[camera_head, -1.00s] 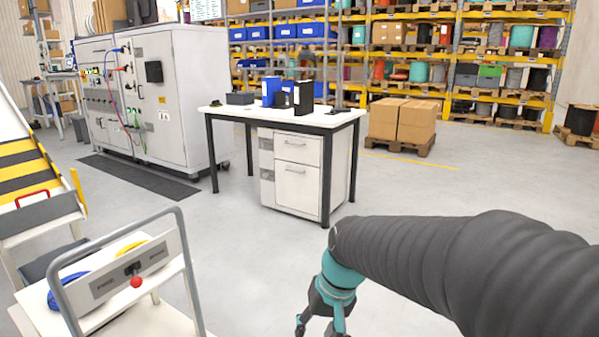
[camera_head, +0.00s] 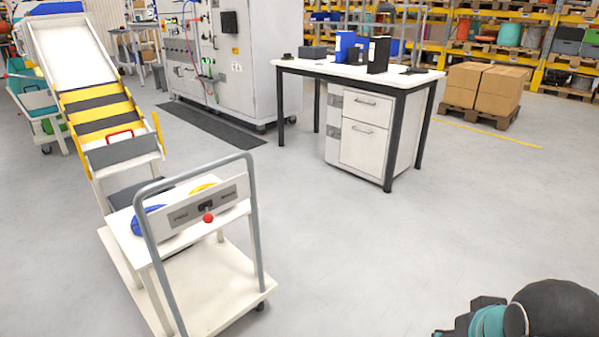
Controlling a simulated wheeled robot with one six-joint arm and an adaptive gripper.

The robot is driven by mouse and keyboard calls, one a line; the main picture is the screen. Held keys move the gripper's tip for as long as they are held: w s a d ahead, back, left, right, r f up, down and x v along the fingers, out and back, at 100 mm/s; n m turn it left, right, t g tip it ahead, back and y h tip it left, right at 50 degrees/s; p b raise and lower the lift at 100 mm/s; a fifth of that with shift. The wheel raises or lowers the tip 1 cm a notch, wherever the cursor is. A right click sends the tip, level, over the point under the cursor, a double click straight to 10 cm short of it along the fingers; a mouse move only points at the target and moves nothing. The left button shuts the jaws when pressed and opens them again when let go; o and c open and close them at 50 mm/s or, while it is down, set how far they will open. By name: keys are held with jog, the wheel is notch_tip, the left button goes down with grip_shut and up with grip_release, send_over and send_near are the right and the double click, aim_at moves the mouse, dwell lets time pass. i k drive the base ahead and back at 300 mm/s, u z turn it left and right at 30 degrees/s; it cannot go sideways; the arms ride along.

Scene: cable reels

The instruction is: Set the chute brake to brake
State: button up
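The chute (camera_head: 75,50) slopes down at the left, with yellow and black stripes on its lower part. At its foot stands a white cart with a grey panel (camera_head: 182,215) under a tubular handle. On the panel a red ball knob (camera_head: 208,218), seemingly the brake lever, sits just below a dark slot between two labels too small to read. Which setting it is at cannot be told. My gripper (camera_head: 470,318) shows only partly at the bottom right edge, far from the panel. Its fingers cannot be made out.
The cart's low deck (camera_head: 210,290) juts toward me. A white desk (camera_head: 355,72) with binders stands behind, beside a grey cabinet (camera_head: 262,60) and a dark mat (camera_head: 205,125). Boxes on a pallet (camera_head: 485,88) are at the back right. The middle floor is clear.

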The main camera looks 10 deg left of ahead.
aim_at(208, 218)
jog(key=u, duration=1.4)
jog(key=k, duration=0.6)
jog(key=z, duration=0.6)
jog(key=i, duration=1.25)
jog(key=u, duration=0.6)
